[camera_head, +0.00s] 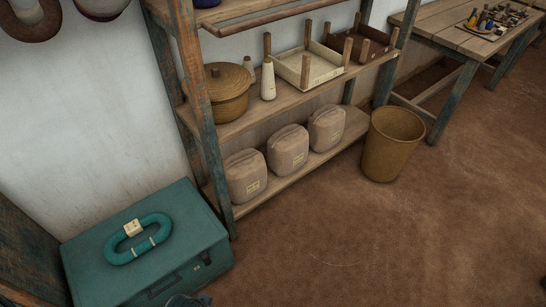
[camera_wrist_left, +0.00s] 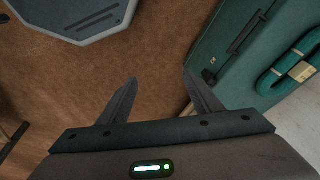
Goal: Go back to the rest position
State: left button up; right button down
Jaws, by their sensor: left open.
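My left gripper (camera_wrist_left: 160,78) is open, with its two dark fingers apart and nothing between them. It hangs over the brown earthen floor (camera_wrist_left: 165,40), beside the teal trunk. In the head view only a small dark part of it shows at the bottom edge, in front of the trunk. The teal trunk (camera_head: 85,262) stands at the lower left, with its lid shut. A teal skein (camera_head: 110,252) with a pale label lies on the lid, apart from the gripper. It also shows in the left wrist view (camera_wrist_left: 278,82). My right gripper is in neither view.
A wooden shelf (camera_head: 240,122) holds a lidded basket (camera_head: 228,104), a white bottle (camera_head: 268,80), a cream tray (camera_head: 322,74) and three beige bundles (camera_head: 287,150). A tan bin (camera_head: 390,147) stands right of it. A workbench (camera_head: 448,38) stands behind. The floor at lower right is clear.

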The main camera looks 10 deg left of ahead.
pick_arm(q)
jog(key=s+f+g, duration=0.1)
jog(key=s+f, duration=0.2)
jog(key=f, duration=0.8)
jog(key=s+f, duration=0.3)
jog(key=f, duration=0.8)
jog(key=s+a+f+b, duration=0.1)
jog(key=s+f, duration=0.5)
jog(key=s, duration=0.1)
jog(key=s+a+f+g, duration=0.1)
jog(key=s+a+f, duration=0.1)
jog(key=s+f, duration=0.4)
jog(key=shift+s+a+b, duration=0.25)
jog(key=shift+s+b, duration=0.1)
jog(key=shift+s, duration=0.7)
